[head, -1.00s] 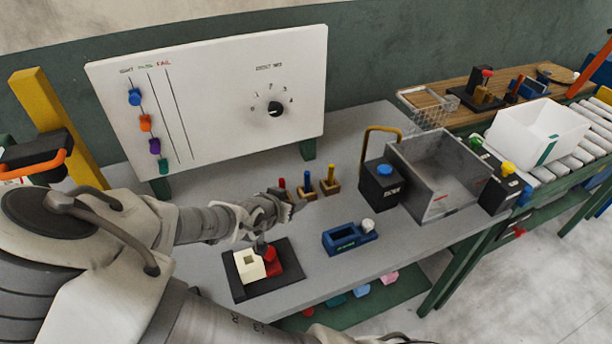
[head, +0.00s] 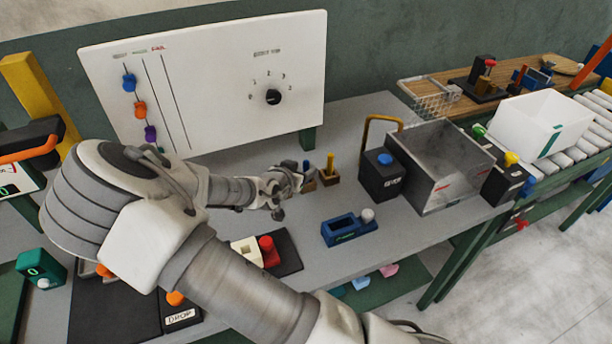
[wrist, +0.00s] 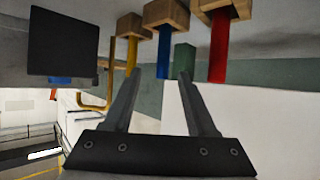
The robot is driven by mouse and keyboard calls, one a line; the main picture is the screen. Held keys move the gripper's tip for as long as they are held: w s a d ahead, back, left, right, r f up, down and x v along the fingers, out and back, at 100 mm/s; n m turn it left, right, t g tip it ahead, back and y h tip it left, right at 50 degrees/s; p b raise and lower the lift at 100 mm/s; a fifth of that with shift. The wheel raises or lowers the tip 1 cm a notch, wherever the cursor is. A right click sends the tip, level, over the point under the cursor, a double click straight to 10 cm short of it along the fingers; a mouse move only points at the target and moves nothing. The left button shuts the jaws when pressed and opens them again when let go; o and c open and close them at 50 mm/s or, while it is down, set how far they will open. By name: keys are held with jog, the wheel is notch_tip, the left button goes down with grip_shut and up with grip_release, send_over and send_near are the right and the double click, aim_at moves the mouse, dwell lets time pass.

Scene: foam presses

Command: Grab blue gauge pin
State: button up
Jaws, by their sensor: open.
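The blue gauge pin (head: 307,165) stands in a small wooden block, just right of my gripper in the head view. In the wrist view, which looks upside down, the blue pin (wrist: 163,56) hangs from its block (wrist: 166,14), lined up between my two fingertips. My gripper (wrist: 158,76) is open and empty. Whether the fingertips reach around the pin I cannot tell. The yellow pin (wrist: 132,54) is beside the left fingertip, and the red pin (wrist: 219,45) is to the right. In the head view my gripper (head: 293,184) hides the red pin.
A blue fixture with a white knob (head: 348,229) sits in front of the pins. A black box with a blue button (head: 381,174) and a grey bin (head: 447,172) stand to the right. The white panel (head: 215,85) rises behind. A dark plate (head: 288,252) lies nearer me.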

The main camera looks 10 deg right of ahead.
jog(key=shift+x, duration=3.65)
jog(key=shift+w+a+r, duration=0.1)
jog(key=shift+w, duration=0.05)
grip_shut()
